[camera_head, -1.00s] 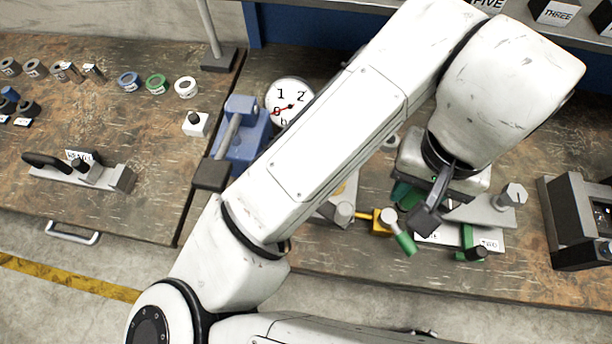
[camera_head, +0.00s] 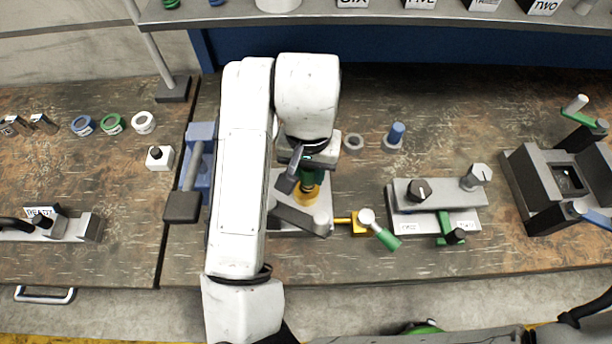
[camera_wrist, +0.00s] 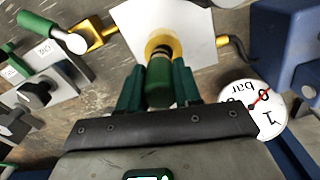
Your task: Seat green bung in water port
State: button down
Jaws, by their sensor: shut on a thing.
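My gripper (camera_wrist: 158,86) is shut on the green bung (camera_wrist: 158,76), which sits between its two dark green fingers in the wrist view. The bung's dark end points at a round brass-yellow port (camera_wrist: 163,43) on a pale block (camera_wrist: 195,25). In the head view my gripper (camera_head: 312,176) is directly over the yellow port (camera_head: 307,193). The bung's tip overlaps the port opening in the wrist view; I cannot tell whether it is inside or just above. I see no label naming the port.
A yellow side fitting with a white-and-green lever (camera_head: 384,238) sticks out right of the block. A dial gauge (camera_wrist: 252,108) and blue stand (camera_head: 200,150) are close on the other side. A grey valve unit (camera_head: 440,192) and blue-topped plug (camera_head: 396,134) stand further right.

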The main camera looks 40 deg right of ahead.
aim_at(306, 180)
jog(key=shift+w+f, duration=0.15)
jog(key=shift+f, duration=0.8)
jog(key=shift+w+f, duration=0.1)
jog(key=shift+f, duration=0.8)
jog(key=shift+f, duration=0.1)
jog(key=shift+f, duration=0.15)
jog(key=c, duration=0.8)
grip_release()
notch_tip(306, 180, up, 12)
jog(key=shift+r+p, duration=0.25)
jog(key=shift+p, duration=0.15)
jog(key=shift+a, duration=0.1)
